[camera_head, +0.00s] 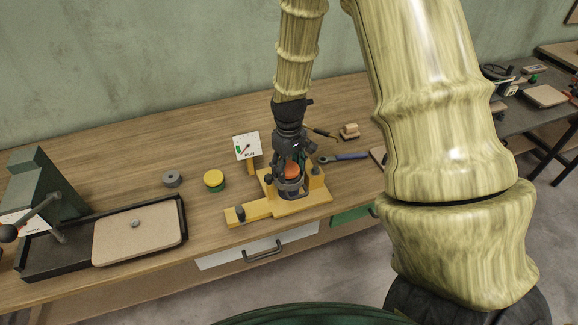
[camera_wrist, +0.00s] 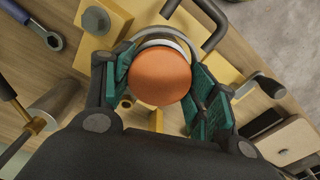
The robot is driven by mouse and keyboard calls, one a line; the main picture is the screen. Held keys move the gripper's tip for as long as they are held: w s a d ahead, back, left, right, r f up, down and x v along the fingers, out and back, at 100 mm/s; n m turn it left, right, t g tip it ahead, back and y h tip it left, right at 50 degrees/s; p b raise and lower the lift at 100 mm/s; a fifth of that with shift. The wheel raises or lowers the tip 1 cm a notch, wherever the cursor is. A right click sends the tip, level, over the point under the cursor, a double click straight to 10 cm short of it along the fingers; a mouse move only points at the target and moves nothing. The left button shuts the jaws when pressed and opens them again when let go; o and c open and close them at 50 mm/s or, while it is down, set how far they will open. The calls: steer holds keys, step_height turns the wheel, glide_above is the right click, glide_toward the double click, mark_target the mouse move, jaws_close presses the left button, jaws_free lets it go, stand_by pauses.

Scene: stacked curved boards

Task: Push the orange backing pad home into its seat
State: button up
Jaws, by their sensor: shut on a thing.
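The orange backing pad (camera_head: 292,171) is a round disc between the fingers of my gripper (camera_head: 291,178), low over the yellow fixture (camera_head: 305,207) on the bench. In the wrist view the pad (camera_wrist: 160,76) shows its flat face, with the green-lined fingers of my gripper (camera_wrist: 163,80) shut on it from both sides. A silvery ring (camera_wrist: 165,42) shows beyond the pad's upper edge. The pad and fingers hide the seat, so I cannot tell how deep the pad sits.
A yellow-topped round piece (camera_head: 214,180) and a grey ring (camera_head: 172,179) stand left of the fixture. A gauge card (camera_head: 247,146) stands behind it. A blue-handled wrench (camera_head: 345,157) and a brush (camera_head: 350,131) lie to the right. A black tray (camera_head: 60,262) is far left.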

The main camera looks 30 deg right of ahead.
steer(key=shift+f, duration=0.35)
stand_by(0.3)
steer(key=o, duration=1.1)
steer(key=shift+o, duration=1.1)
steer(key=shift+f, duration=0.1)
steer(key=shift+r, duration=0.2)
steer(key=shift+r, duration=0.6)
step_height(320, 180, up, 11)
steer(key=shift+f, duration=0.2)
